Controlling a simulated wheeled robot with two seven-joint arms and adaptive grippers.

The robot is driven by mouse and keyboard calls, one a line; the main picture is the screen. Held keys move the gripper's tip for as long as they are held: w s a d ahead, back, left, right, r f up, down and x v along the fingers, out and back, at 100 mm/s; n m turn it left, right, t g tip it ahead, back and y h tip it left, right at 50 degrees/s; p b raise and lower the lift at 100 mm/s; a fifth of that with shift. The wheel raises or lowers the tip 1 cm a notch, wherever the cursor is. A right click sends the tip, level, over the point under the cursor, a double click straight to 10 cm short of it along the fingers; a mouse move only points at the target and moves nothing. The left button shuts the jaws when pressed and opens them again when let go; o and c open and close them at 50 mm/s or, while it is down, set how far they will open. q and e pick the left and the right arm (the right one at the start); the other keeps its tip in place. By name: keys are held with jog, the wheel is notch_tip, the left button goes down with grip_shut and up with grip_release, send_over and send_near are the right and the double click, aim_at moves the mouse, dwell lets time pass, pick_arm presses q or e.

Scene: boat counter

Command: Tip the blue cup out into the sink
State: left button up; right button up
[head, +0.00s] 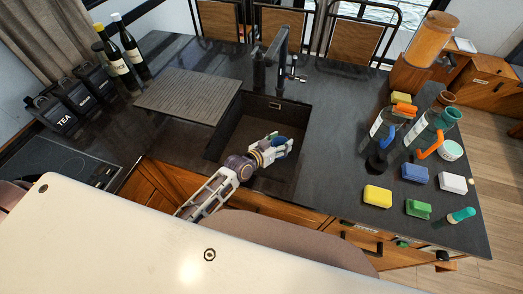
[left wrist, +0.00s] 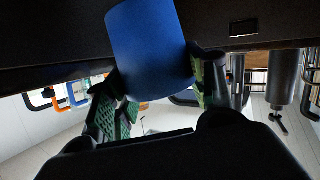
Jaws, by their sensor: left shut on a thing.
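The sink (head: 238,128) is a dark rectangular basin set into the black counter. My left gripper (head: 277,147) is over the sink, towards its right side. It is shut on the blue cup (head: 283,140), which is mostly hidden by the fingers in the head view. In the left wrist view the plain blue cup (left wrist: 150,50) sits between the two green-padded fingers of my left gripper (left wrist: 160,88), slightly tilted in the picture. I cannot see the cup's mouth or what is in it. My right gripper is not in view.
A black faucet (head: 278,58) stands behind the sink. A ribbed drying board (head: 188,95) lies left of it, with bottles (head: 122,68) and black canisters (head: 50,115) beyond. At right are a yellow sponge (head: 377,196), spray bottles (head: 383,125) and other cleaning things.

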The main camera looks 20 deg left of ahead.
pick_arm(q)
jog(key=shift+r, duration=2.7)
jog(key=shift+r, duration=0.1)
jog(key=w+a+r+n+t+y, duration=0.15)
jog(key=a+r, duration=0.35)
jog(key=r, duration=0.6)
jog(key=s+a+f+n+y+b, duration=0.3)
jog(key=a+f+n+y+b, duration=0.1)
jog(key=a+f, duration=0.4)
jog(key=shift+s+y, duration=0.25)
jog(key=shift+y, duration=0.3)
